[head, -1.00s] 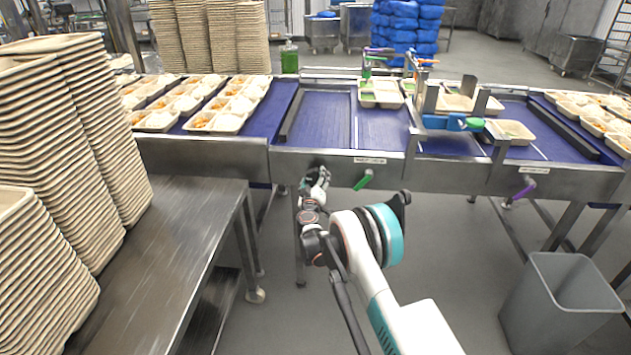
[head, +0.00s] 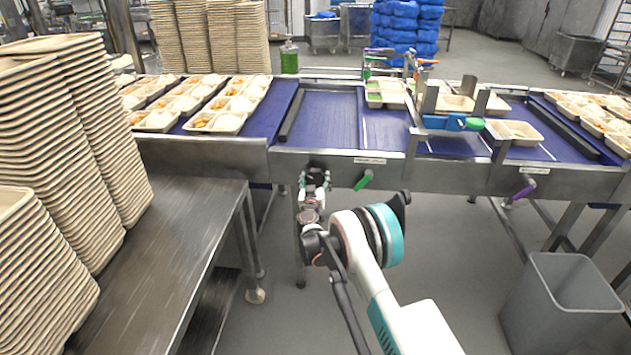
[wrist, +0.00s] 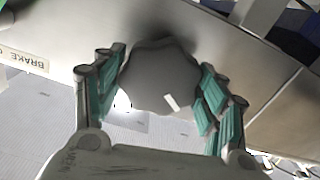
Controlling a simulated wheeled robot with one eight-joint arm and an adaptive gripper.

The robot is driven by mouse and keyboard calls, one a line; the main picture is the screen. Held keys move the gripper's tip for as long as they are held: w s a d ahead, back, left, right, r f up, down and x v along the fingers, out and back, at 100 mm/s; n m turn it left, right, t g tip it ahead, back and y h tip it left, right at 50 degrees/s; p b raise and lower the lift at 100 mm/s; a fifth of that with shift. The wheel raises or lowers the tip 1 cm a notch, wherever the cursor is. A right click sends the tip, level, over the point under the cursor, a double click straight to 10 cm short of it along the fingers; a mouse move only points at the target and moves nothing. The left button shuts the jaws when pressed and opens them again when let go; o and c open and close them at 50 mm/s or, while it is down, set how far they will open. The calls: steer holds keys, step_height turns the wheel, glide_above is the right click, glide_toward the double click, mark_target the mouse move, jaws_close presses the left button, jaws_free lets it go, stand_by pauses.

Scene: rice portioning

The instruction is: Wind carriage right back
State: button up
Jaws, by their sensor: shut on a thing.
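A dark grey lobed knob (wrist: 160,78) with a white mark on it sits on the conveyor's steel front face. In the wrist view my gripper (wrist: 163,92) has its green-padded fingers on both sides of the knob and is shut on it. In the head view my gripper (head: 314,187) is against the front panel, left of a green lever (head: 364,180), and mostly covers the knob. Above it, a blue belt section with white lines carries tan trays (head: 386,100) under a steel frame (head: 430,100) with blue and green clamps (head: 453,122). I cannot tell which part is the carriage.
A purple lever (head: 525,189) is further right on the conveyor front. A steel table (head: 185,235) with tall tray stacks (head: 85,120) stands left. A grey bin (head: 556,305) is on the floor at lower right. Filled trays (head: 200,100) lie on the left belt.

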steer(key=shift+m, duration=0.3)
steer(key=shift+m, duration=1.4)
steer(key=shift+m, duration=1.6)
steer(key=m, duration=0.3)
